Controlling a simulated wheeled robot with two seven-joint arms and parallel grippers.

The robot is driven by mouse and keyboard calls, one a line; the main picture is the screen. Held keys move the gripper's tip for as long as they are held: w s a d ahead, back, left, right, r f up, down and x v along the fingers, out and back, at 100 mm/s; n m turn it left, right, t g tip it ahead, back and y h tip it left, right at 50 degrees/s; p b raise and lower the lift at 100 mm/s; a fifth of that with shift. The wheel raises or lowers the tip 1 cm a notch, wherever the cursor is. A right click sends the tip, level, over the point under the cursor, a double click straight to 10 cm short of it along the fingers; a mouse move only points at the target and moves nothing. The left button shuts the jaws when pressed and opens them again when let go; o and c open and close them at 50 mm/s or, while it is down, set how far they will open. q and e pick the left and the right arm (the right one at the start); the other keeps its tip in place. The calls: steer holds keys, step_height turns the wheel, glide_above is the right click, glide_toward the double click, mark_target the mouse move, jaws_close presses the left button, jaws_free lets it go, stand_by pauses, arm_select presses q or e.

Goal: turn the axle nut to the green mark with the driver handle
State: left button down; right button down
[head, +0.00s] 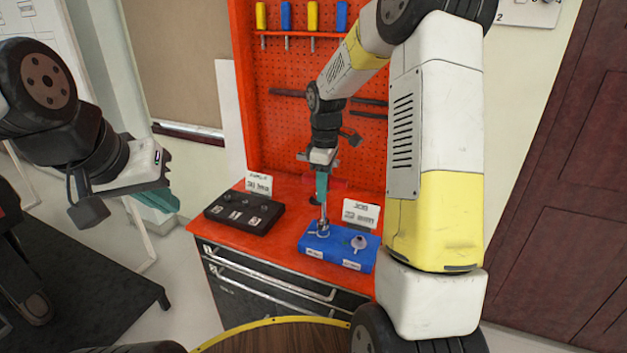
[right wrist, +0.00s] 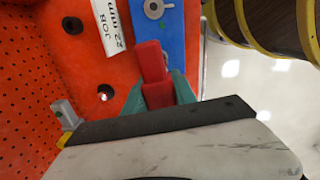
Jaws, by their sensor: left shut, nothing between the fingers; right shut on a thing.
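My right gripper (head: 321,190) is above the left part of the blue block (head: 340,258), shut on the red driver handle (right wrist: 152,62). In the right wrist view the handle sits between the teal fingers. In the head view a metal shaft (head: 324,213) runs down below the fingers to a fitting (head: 322,229) on the block. I cannot make out the axle nut or a green mark there. A round metal part (head: 358,243) stands on the block's right side. My left gripper (head: 160,200) is shut and empty, left of the bench and away from it.
A black tray (head: 214,213) with several small parts stands left of the blue block on the red bench. A white sign (head: 360,213) stands behind the block, another (head: 259,183) behind the tray. A red pegboard (head: 290,120) with hanging screwdrivers rises behind.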

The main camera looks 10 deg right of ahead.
steer(key=shift+r, duration=0.2)
steer(key=shift+r, duration=2.25)
